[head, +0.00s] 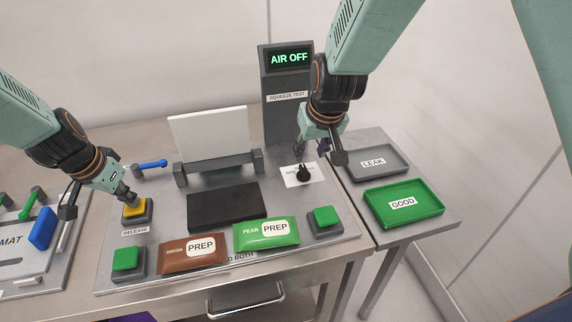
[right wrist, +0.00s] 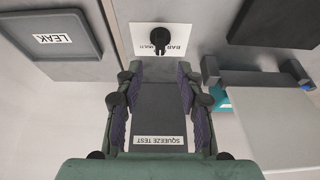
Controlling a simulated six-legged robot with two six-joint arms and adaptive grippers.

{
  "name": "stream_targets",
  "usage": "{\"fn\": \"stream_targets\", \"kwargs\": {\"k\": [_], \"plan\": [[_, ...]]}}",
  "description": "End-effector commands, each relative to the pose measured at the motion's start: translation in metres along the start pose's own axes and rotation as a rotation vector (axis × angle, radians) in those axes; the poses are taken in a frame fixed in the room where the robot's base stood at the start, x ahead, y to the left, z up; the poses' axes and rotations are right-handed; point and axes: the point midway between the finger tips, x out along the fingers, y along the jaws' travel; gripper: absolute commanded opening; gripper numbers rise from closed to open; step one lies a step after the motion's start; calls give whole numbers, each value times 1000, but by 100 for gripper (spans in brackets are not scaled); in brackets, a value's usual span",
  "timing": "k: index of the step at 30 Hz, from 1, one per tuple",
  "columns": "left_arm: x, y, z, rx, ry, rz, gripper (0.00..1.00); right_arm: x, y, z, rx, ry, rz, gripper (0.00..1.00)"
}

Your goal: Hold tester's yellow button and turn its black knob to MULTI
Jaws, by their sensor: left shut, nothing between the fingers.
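The yellow button (head: 135,210) sits on a dark base above the RELEASE label on the tester. My left gripper (head: 129,198) is shut, with its tips down at the button's top and seemingly touching it. The black knob (head: 304,174) stands on a white label plate (head: 290,180) at the tester's right; it also shows in the right wrist view (right wrist: 158,40). My right gripper (head: 319,150) is above and just beyond the knob. In the right wrist view its fingers (right wrist: 158,85) are spread and empty, with the knob ahead of them. The knob's exact pointing is unclear.
The display tower (head: 287,90) reads AIR OFF behind my right gripper. A white panel (head: 209,135) stands behind the black pad (head: 226,206). PREP packets (head: 266,236) and green buttons (head: 324,217) line the front. The LEAK tray (head: 378,162) and GOOD tray (head: 403,202) are at right.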

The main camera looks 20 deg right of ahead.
Motion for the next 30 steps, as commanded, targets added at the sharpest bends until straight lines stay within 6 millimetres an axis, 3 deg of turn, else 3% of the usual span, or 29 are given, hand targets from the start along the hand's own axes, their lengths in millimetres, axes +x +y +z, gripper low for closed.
{"fn": "stream_targets", "kwargs": {"k": [1,6,13,26,30], "plan": [[6,4,8,-2,-18,12,0,11,0,1,0,-4,-1,38],[6,4,8,-2,-18,12,0,41,0,1,1,-3,-1,38],[6,4,8,-2,-18,12,0,72,0,1,0,-2,-1,38],[6,4,8,-2,-18,12,0,82,0,0,-1,0,-1,38],[6,4,8,-2,-18,12,0,82,0,0,-1,-1,-1,28]]}}
